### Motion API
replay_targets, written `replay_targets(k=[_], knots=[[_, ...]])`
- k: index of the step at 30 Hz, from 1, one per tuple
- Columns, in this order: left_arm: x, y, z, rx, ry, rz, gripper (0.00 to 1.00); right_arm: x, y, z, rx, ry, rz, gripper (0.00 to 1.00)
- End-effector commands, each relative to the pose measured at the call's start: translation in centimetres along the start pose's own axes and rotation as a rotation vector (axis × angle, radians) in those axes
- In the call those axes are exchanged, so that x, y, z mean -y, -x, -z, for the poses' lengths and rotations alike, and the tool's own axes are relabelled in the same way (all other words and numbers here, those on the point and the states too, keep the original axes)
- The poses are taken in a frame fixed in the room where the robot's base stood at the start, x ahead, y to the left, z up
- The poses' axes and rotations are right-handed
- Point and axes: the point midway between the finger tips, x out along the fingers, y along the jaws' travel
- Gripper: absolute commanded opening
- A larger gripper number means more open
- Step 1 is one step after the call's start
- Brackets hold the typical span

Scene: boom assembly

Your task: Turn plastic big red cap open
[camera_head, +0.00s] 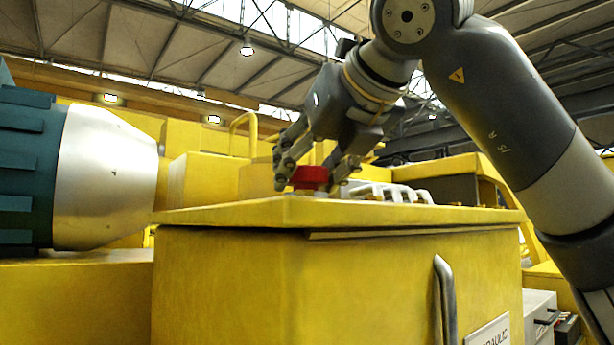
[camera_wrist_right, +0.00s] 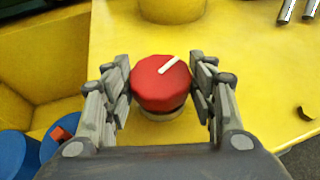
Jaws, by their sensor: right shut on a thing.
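The big red cap (camera_head: 310,178) sits on top of the yellow box (camera_head: 230,270) in the head view. In the right wrist view the cap (camera_wrist_right: 160,84) is faceted, with a white line mark pointing to the upper right, and a pale collar shows below it. My right gripper (camera_head: 314,184) reaches down from above with its fingers on both sides of the cap. In the right wrist view the right gripper's fingers (camera_wrist_right: 162,90) close on the cap's left and right sides. My left gripper is not in view.
Silver pipes (camera_head: 385,192) lie on the box top just right of the cap. A yellow rail (camera_head: 242,133) stands behind. A large teal and silver cylinder (camera_head: 100,178) is at the left. A silver handle (camera_head: 445,300) is on the box front.

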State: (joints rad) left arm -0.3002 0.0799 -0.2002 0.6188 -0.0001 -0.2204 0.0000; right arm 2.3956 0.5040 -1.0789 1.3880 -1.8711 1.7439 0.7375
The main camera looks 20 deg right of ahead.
Motion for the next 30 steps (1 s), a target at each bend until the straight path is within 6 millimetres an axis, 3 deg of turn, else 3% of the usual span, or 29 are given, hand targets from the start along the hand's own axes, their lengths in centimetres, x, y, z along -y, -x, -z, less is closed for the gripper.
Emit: replay_targets(k=[11,30], knots=[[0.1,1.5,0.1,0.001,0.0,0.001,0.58,0.7,0.0,-0.5,0.001,0.131,-0.334,0.28],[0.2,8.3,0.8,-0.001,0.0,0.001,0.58,1.3,-0.3,-0.9,0.003,0.337,-0.831,0.28]])
